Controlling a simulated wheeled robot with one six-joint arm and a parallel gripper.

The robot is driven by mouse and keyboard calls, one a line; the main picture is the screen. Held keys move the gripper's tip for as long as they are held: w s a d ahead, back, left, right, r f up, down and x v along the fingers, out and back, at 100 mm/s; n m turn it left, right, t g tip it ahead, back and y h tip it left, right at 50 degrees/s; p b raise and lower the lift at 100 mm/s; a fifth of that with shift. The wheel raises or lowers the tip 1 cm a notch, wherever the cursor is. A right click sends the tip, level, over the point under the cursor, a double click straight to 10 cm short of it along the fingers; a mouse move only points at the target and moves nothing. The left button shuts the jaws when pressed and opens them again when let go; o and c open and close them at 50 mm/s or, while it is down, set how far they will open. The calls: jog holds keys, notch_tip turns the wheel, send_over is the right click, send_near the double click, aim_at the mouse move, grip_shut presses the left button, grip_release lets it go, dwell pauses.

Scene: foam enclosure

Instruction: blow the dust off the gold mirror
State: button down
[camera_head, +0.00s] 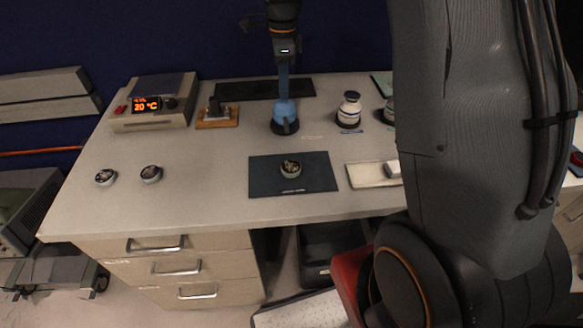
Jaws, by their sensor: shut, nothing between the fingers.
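A small round mirror (291,168) in a pale ring lies on a dark mat (262,185) at the front middle of the bench. Its face looks brownish gold with dark patches; I cannot make out dust. A blue blower (284,110), with a round bulb and an upright nozzle, stands in a black holder (286,128) behind the mat. My gripper (284,63) points down at the blower's upper end. It is shut, with nothing held. Its fingertips are too small to make out, and I cannot tell whether they touch the nozzle.
Two similar round discs (106,177) (151,174) lie at the bench's left. A device with an orange display (147,104), a wooden stand (217,117) and a white jar (349,109) stand behind. A pale tray (371,181) sits right of the mat.

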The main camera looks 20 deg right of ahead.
aim_at(284, 101)
dwell(0.4)
jog(key=shift+f+b, duration=0.55)
jog(key=shift+f, duration=0.95)
jog(key=shift+r, duration=0.2)
jog(key=shift+r+p, duration=1)
jog(key=shift+r, duration=0.3)
jog(key=shift+f, duration=0.15)
